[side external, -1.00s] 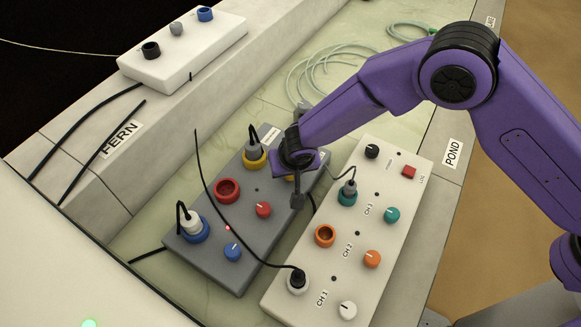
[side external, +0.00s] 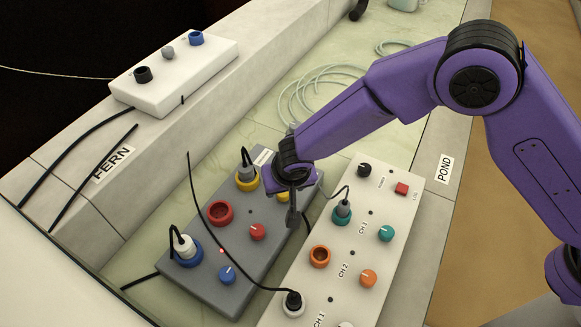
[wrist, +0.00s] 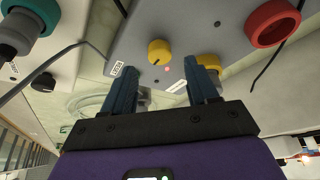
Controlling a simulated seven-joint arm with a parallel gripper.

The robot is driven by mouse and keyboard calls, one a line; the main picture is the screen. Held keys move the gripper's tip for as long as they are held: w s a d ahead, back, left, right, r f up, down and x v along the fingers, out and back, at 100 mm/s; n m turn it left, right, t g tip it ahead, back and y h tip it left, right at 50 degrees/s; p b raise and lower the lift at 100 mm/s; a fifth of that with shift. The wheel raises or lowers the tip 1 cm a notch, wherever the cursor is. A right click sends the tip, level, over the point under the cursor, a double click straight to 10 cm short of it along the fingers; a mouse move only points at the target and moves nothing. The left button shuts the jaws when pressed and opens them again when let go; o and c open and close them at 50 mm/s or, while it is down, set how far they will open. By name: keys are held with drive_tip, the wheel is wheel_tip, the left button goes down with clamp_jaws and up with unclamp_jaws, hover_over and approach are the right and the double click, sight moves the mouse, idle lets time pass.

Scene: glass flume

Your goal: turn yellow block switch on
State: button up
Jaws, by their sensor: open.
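The yellow knob (wrist: 160,52) on the grey block (side external: 210,283) has a dark pointer line, and a lit red light (wrist: 167,69) is beside it. My gripper (side external: 291,219) is over the block's right edge, near the knob. In the wrist view my gripper (wrist: 168,66) has its fingers apart and nothing between them; the knob appears just beyond the tips, nearer the left finger. Contact is not visible. A yellow socket (side external: 247,185) with a grey plug is left of the knob.
The grey block also has red (side external: 257,232) and blue (side external: 227,275) knobs. A white panel (side external: 340,281) with plugs and knobs stands close on the right. A black cable (side external: 222,232) crosses the grey block. A white box (side external: 178,78) is on the ledge.

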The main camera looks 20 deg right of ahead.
drive_tip(key=v, duration=1.3)
drive_tip(key=shift+s, duration=0.15)
drive_tip(key=shift+r, duration=0.1)
drive_tip(key=s+d+r+n+g, duration=0.1)
drive_tip(key=s+d+r+n, duration=0.2)
drive_tip(key=d, duration=0.7)
drive_tip(key=s+d+r+n+g, duration=0.1)
drive_tip(key=s+d+r+n, duration=0.2)
drive_tip(key=d, duration=0.7)
drive_tip(key=s+d+n+g, duration=0.2)
drive_tip(key=s+d+n, duration=0.4)
drive_tip(key=s+d, duration=0.9)
drive_tip(key=shift+d+n, duration=0.4)
drive_tip(key=shift+d, duration=0.7)
drive_tip(key=shift+w+f, duration=0.1)
drive_tip(key=shift+f, duration=0.05)
